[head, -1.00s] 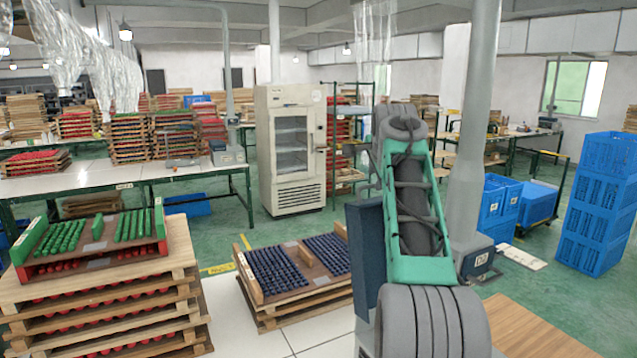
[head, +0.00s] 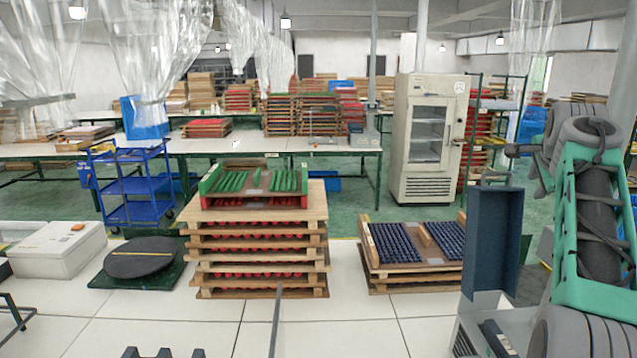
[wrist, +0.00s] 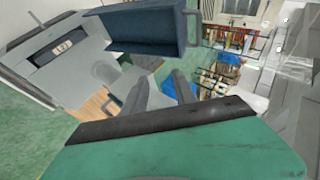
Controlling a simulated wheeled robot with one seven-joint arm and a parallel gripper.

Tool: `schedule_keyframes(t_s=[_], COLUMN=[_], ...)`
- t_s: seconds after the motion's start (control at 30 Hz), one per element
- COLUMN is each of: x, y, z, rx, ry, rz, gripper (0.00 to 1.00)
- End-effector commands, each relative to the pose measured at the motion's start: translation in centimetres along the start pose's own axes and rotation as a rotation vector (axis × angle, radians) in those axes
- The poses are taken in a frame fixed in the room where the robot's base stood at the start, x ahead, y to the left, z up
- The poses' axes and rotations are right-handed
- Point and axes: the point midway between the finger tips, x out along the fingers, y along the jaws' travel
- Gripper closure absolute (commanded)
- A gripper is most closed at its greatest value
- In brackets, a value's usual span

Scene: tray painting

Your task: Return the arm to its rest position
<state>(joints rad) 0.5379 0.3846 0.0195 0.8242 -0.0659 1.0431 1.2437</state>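My arm shows at the right edge of the head view, with its teal and grey links folded upright. My gripper (wrist: 161,84) shows in the wrist view as two grey fingers with a gap between them. It is open and I see nothing held in it. In the head view the gripper cannot be clearly made out. The fingers point toward the room floor, with a dark blue-grey panel just beyond them, likely part of my own body.
A tray with green pieces (head: 255,182) tops a wooden stack (head: 255,212). A low stack with dark blue pieces (head: 415,245) stands to its right. A black turntable (head: 140,257), a white box (head: 58,248) and a blue cart (head: 135,187) stand left.

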Motion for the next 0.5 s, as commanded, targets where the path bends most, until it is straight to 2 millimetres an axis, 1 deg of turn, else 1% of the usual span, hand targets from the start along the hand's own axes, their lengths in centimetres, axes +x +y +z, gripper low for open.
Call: schedule_keyframes(t_s=[0.17, 0.37, 0.47, 0.5], x=[-0.6, -1.5, -2.2, -2.5], y=[0.7, 2.2, 3.4, 4.1], z=[2.2, 5.2, 7.6, 8.6], rx=[-0.070, -0.182, -0.263, -0.302], ry=[-0.027, -0.066, -0.096, -0.111], rz=[0.012, 0.032, 0.044, 0.049], gripper=[0.67, 0.67, 0.67, 0.67])
